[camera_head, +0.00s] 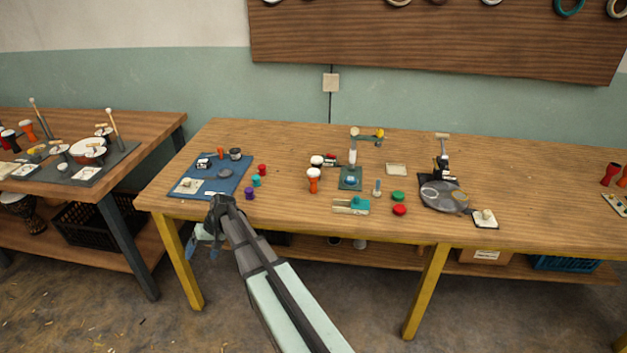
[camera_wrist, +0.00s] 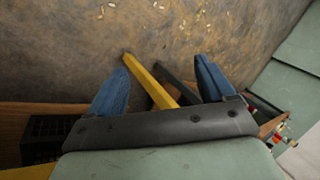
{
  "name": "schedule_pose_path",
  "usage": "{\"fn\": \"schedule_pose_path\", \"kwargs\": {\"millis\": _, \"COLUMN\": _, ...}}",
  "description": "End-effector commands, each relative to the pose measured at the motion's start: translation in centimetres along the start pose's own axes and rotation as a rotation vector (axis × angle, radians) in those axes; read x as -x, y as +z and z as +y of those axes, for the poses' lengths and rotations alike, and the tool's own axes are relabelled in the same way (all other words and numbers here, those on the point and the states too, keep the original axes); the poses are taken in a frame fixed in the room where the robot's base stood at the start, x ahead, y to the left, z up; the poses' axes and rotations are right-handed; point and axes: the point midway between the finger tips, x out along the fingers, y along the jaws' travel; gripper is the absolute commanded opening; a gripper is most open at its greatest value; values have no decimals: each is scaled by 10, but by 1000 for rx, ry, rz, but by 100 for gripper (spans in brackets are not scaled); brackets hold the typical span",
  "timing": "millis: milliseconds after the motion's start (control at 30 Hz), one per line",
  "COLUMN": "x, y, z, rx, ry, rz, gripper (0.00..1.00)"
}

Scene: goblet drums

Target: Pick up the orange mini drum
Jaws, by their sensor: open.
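An orange mini drum (camera_head: 313,182) with a pale top stands upright on the middle table, left of centre. A dark drum with a white top (camera_head: 317,161) stands close behind it. My gripper (camera_head: 203,252) is in front of the table's front edge at the left, off the tabletop and well to the left of the orange drum. In the wrist view its two blue fingers (camera_wrist: 163,80) are spread wide with nothing between them. The wrist view shows floor and table legs, not the orange drum.
A blue mat (camera_head: 237,186) with small parts lies at the tabletop's left. Small red, teal and purple pieces (camera_head: 256,181) stand beside it. A green stand (camera_head: 351,178) and a teal tool (camera_head: 351,206) are right of the drum. Another orange drum (camera_head: 28,131) is on the left table.

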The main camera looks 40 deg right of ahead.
Motion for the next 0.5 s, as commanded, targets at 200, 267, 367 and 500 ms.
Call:
{"fn": "schedule_pose_path", "kwargs": {"millis": 200, "x": 82, "y": -70, "z": -17, "rx": 128, "ry": -26, "rz": 88, "gripper": 82}}
{"fn": "schedule_pose_path", "kwargs": {"millis": 267, "x": 107, "y": -85, "z": -17, "rx": 182, "ry": -21, "rz": 108, "gripper": 82}}
{"fn": "schedule_pose_path", "kwargs": {"millis": 367, "x": 153, "y": -109, "z": -10, "rx": 299, "ry": 7, "rz": 134, "gripper": 82}}
{"fn": "schedule_pose_path", "kwargs": {"millis": 500, "x": 222, "y": -130, "z": 26, "rx": 525, "ry": 98, "rz": 128, "gripper": 82}}
